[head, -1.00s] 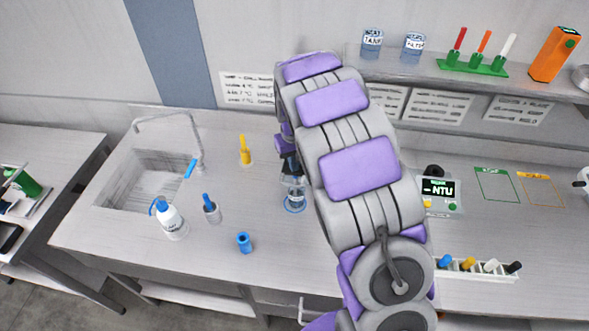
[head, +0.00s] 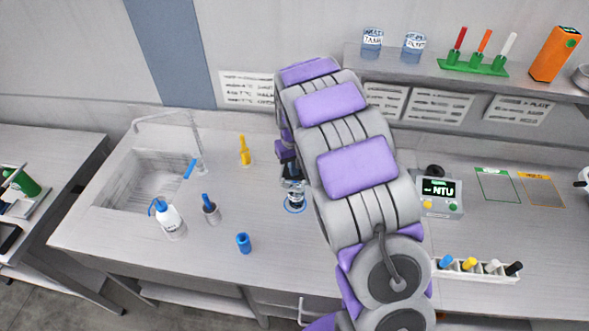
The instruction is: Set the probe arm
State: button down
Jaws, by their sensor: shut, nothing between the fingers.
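My gripper (head: 291,178) is shut and empty, small and partly hidden by my own arm. Its fingers point down at a small clear container (head: 294,197) that stands in a blue ring on the counter. I cannot tell whether they touch it. The turbidity meter (head: 440,192), with a lit "NTU" screen, sits right of my arm with a black round part behind it. I cannot make out a probe arm for certain; my arm covers much of the middle of the counter.
A sink (head: 150,180) with a faucet is at the left. A wash bottle (head: 169,218), a blue-handled tool in a cup (head: 210,208), a blue cylinder (head: 243,243) and a yellow tool (head: 244,150) stand nearby. A white rack (head: 480,270) is at the front right.

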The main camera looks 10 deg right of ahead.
jog(key=shift+r, duration=0.1)
notch_tip(320, 180, up, 8)
jog(key=p, duration=0.2)
dwell(0.6)
dwell(0.3)
